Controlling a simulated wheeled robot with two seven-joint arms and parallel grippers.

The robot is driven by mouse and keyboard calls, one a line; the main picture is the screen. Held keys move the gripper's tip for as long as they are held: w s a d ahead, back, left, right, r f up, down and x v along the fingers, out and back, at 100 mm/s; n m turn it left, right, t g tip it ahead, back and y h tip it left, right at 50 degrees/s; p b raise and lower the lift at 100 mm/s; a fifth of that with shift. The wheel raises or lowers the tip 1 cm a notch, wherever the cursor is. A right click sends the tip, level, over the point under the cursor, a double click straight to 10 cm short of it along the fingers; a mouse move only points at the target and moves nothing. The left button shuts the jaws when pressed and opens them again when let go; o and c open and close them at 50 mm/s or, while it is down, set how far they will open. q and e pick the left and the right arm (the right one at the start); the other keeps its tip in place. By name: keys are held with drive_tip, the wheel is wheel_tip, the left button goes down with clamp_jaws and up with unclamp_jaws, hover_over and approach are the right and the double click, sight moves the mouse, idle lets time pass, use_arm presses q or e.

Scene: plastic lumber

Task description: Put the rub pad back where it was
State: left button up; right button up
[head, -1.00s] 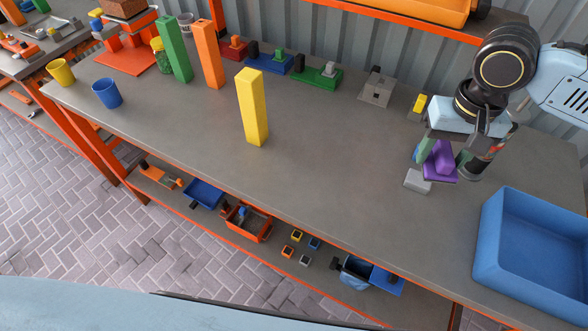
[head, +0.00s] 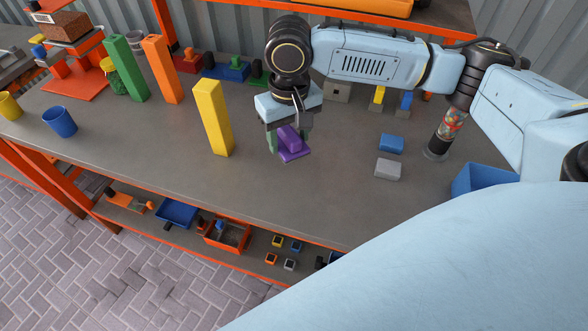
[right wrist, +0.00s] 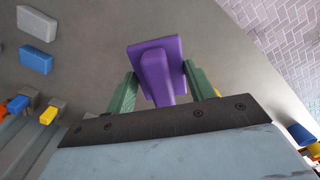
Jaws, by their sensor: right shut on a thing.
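The rub pad appears to be the purple block with a raised grip (head: 291,146). My right gripper (head: 288,132) is shut on it and holds it near the middle of the bench, to the right of the yellow post. In the right wrist view the purple pad (right wrist: 156,68) sits between the two green fingers, gripped by its raised part. Whether its underside touches the bench is hard to tell. My left gripper is not in view.
A blue block (head: 391,143) and a grey block (head: 387,169) lie on the bench to the right. Yellow (head: 213,118), orange (head: 162,68) and green (head: 126,68) posts stand left. A blue bin (head: 484,178) is partly hidden. The front middle of the bench (head: 280,205) is clear.

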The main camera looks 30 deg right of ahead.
drive_tip(key=shift+s+d+f, duration=0.25)
drive_tip(key=shift+d+f, duration=0.55)
drive_tip(key=shift+f, duration=0.1)
drive_tip(key=b, duration=0.1)
hover_over(299, 178)
wheel_tip(299, 178, down, 5)
drive_tip(key=shift+s+r, duration=0.1)
drive_tip(key=shift+r, duration=0.05)
wheel_tip(299, 178, down, 5)
drive_tip(key=shift+f+b, duration=0.15)
drive_tip(key=shift+b, duration=0.35)
drive_tip(key=shift+f, duration=0.15)
drive_tip(key=shift+a+f, duration=0.1)
drive_tip(key=o, duration=1)
drive_tip(key=shift+o, duration=0.2)
wheel_tip(299, 178, up, 12)
drive_tip(key=shift+r+p, duration=0.15)
drive_tip(key=shift+p, duration=0.95)
